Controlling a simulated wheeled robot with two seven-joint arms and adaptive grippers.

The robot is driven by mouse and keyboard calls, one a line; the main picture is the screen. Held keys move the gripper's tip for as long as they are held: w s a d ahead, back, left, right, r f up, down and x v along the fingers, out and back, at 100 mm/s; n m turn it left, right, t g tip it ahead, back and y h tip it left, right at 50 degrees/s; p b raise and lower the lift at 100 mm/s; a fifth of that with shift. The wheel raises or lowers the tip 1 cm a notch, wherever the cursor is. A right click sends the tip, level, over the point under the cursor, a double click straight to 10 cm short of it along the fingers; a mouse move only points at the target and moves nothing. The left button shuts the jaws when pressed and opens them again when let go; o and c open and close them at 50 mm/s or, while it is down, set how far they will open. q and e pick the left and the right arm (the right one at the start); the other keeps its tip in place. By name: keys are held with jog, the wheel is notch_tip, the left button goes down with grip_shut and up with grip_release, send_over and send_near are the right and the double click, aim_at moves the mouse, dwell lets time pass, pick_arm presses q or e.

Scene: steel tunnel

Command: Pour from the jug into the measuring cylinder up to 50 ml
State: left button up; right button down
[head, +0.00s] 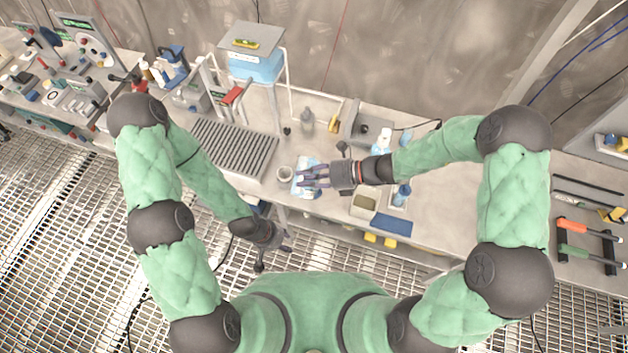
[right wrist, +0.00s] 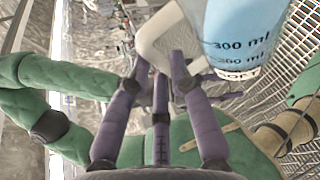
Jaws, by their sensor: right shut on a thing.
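The jug (right wrist: 235,35) is a clear vessel with blue liquid, dark ml marks and a pale handle (right wrist: 165,45). My right gripper (right wrist: 172,70) is shut on the jug's handle, its purple fingers around it. In the head view the right gripper (head: 312,177) is over the bench's front edge, with the pale blue jug (head: 303,189) partly hidden under the fingers. A small pale round vessel (head: 285,172) stands just left of it; I cannot tell if it is the measuring cylinder. My left gripper (head: 281,241) hangs in front of the bench; its opening is unclear.
A ribbed grey tray (head: 232,148) lies left of the jug. A grey bottle (head: 307,121) stands behind. A bin (head: 363,206) and blue pad (head: 391,225) are at the front right. A blue tank (head: 256,67) stands at the back.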

jog(key=shift+w+r+p, duration=0.1)
jog(key=shift+r+p, duration=0.05)
jog(key=shift+p, duration=0.3)
dwell(0.6)
jog(key=shift+s+a+f+n+t+h+b, duration=0.2)
jog(key=shift+s+f+n+t+h+b, duration=0.15)
jog(key=shift+s+f+n+b, duration=0.6)
jog(key=shift+w+a+r+b, duration=0.1)
jog(key=shift+r+b, duration=0.2)
jog(key=shift+b, duration=0.15)
jog(key=shift+s+f+n+t+b, duration=0.15)
jog(key=shift+s+n+t+b, duration=0.1)
jog(key=shift+t+b, duration=0.35)
jog(key=shift+s+a+h+b, duration=0.1)
jog(key=shift+h+b, duration=0.15)
jog(key=shift+b, duration=0.1)
